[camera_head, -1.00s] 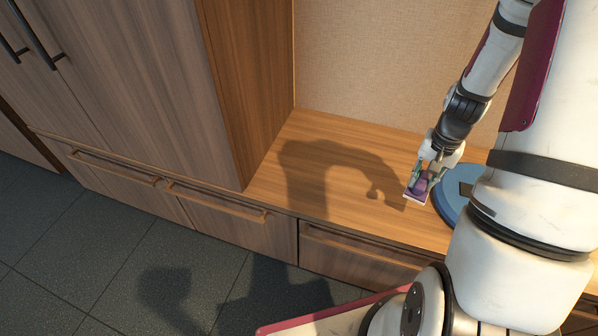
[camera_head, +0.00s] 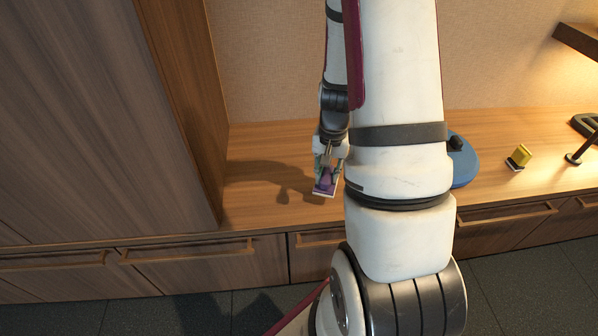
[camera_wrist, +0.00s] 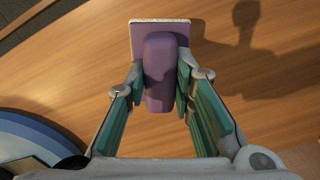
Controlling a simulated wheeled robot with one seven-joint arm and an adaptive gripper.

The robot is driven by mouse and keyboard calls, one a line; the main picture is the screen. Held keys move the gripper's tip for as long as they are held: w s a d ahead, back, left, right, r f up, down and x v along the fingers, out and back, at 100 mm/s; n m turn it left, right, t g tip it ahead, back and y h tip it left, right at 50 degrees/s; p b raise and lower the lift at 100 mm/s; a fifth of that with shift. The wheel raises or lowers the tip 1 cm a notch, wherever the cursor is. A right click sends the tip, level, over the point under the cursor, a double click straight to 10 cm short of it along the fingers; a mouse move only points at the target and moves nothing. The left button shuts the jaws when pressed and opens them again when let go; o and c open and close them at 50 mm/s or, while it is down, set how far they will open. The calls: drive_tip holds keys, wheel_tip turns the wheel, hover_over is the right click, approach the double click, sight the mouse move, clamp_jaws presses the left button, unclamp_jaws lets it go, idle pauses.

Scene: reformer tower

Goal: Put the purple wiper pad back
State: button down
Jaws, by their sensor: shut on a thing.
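The purple wiper pad (camera_head: 326,185) has a purple grip block and a pale pad face along its edge. My gripper (camera_head: 328,174) is shut on it and holds it over the wooden counter, left of the blue round base. In the wrist view the purple wiper pad (camera_wrist: 160,62) sits between the two green-lined fingers of my gripper (camera_wrist: 158,85), its wide pad end pointing away from the palm. The blue base (camera_head: 461,162) is partly hidden behind my arm. Its edge also shows at the lower left of the wrist view (camera_wrist: 40,135).
A yellow wiper pad (camera_head: 521,156) stands on the counter (camera_head: 490,185) to the right. A dark stand (camera_head: 578,155) is at the far right. A tall wooden cabinet (camera_head: 95,120) bounds the counter on the left. Drawers with bar handles (camera_head: 190,252) run below.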

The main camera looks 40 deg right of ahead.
drive_tip(key=w, duration=0.3)
drive_tip(key=w+b, duration=0.1)
drive_tip(key=w, duration=0.1)
drive_tip(key=w+a+f, duration=0.1)
drive_tip(key=w, duration=0.2)
drive_tip(key=shift+w, duration=0.35)
drive_tip(key=shift+f+b, duration=1.25)
drive_tip(key=shift+f, duration=0.4)
drive_tip(key=shift+f, duration=0.1)
drive_tip(key=shift+f, duration=0.15)
drive_tip(key=c, duration=1.4)
unclamp_jaws()
drive_tip(key=shift+o, duration=0.2)
